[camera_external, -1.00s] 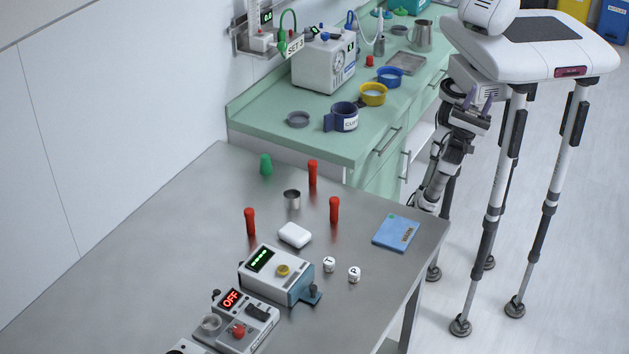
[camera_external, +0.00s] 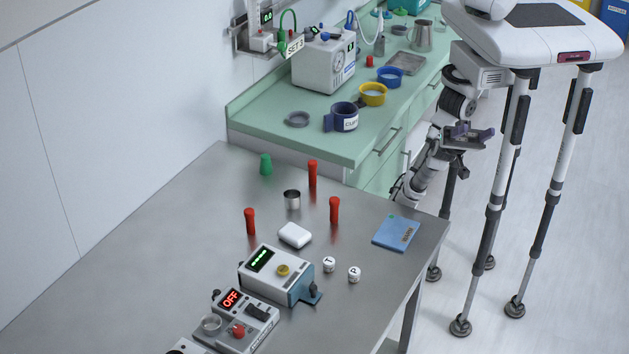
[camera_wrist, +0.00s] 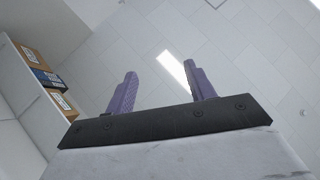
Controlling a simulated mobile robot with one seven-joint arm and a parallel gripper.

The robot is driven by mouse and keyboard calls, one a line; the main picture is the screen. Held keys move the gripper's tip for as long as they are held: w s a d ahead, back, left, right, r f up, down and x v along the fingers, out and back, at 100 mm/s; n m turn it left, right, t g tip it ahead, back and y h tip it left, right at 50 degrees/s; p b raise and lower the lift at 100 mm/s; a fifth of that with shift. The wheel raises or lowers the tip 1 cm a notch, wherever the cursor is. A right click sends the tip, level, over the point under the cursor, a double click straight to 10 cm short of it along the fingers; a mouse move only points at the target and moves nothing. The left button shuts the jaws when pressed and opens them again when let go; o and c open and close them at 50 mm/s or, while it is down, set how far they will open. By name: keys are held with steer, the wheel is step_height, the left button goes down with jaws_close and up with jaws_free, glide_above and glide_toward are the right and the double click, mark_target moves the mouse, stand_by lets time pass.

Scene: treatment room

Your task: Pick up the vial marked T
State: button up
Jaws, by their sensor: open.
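The vial marked T (camera_external: 329,264) is a small white upright vial on the metal table, right of the box with the green display. A similar white vial (camera_external: 354,274) stands just to its right; its letter is hard to read now. My gripper (camera_external: 474,132) is beyond the table's right edge, well away from both vials. In the wrist view my gripper (camera_wrist: 162,82) has its two purple fingers apart with nothing between them. No vial shows in the wrist view.
Near the vials are the display box (camera_external: 275,272), a white case (camera_external: 295,235), red posts (camera_external: 334,209) and a blue booklet (camera_external: 396,233). A green counter (camera_external: 300,147) with cups and a machine stands behind. The table's right corner is mostly clear.

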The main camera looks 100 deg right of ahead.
steer(key=w+a+f+m+t+h+p, duration=0.2)
steer(key=w+a+f+m+h+p, duration=0.15)
steer(key=w+a+h, duration=0.35)
steer(key=m+h+b, duration=0.2)
steer(key=m+h, duration=0.4)
steer(key=h, duration=1.1)
glide_above(329, 260)
steer(key=s+d, duration=0.2)
step_height(329, 260, down, 28)
steer(key=shift+w+a+r, duration=0.1)
steer(key=shift+w+r, duration=0.05)
steer(key=shift+r, duration=0.1)
steer(key=shift+y, duration=0.3)
steer(key=p+x, duration=0.2)
steer(key=x, duration=0.3)
steer(key=shift+f, duration=0.3)
steer(key=shift+c, duration=0.2)
